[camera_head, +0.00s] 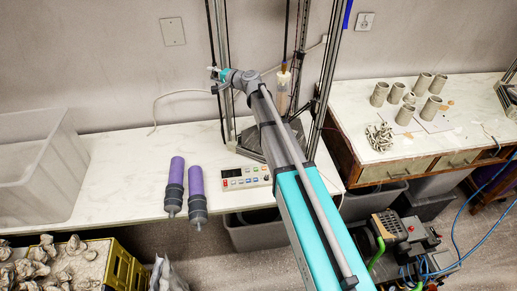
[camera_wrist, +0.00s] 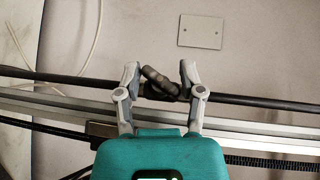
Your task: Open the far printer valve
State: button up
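In the wrist view, a dark valve with a short grey-black handle (camera_wrist: 160,80) sits on a black hose or rod that runs across the picture. The handle lies slanted to that line. My gripper (camera_wrist: 161,75) has its two grey fingers apart, one on each side of the valve. Whether a fingertip touches the handle I cannot tell. In the head view my gripper (camera_head: 214,72) is at the left upright of the delta printer (camera_head: 322,85), high above the table. The valve is too small to make out there.
The white table (camera_head: 120,160) below holds two purple-and-grey cartridges (camera_head: 176,185) and a control box (camera_head: 244,178). A clear extruder tube (camera_head: 283,92) hangs inside the printer frame. A grey bin (camera_head: 40,165) stands left. Clay cups (camera_head: 380,94) stand on the right table.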

jog(key=shift+f+m+t+y+b, duration=0.25)
jog(key=shift+t+y+b, duration=0.2)
jog(key=shift+b, duration=0.65)
jog(key=shift+r, duration=0.1)
jog(key=v, duration=1.4)
jog(key=s+d+f+n+g+h, duration=0.4)
jog(key=s+f+n+g+h, duration=0.2)
jog(key=s+f, duration=0.7)
jog(key=shift+s+d+f+n+g+h+p, duration=0.2)
jog(key=shift+s+f+n+g+h+p, duration=0.2)
jog(key=shift+s+g, duration=1.05)
jog(key=shift+s+r+t, duration=0.1)
jog(key=shift+s+t, duration=0.25)
jog(key=shift+t, duration=0.05)
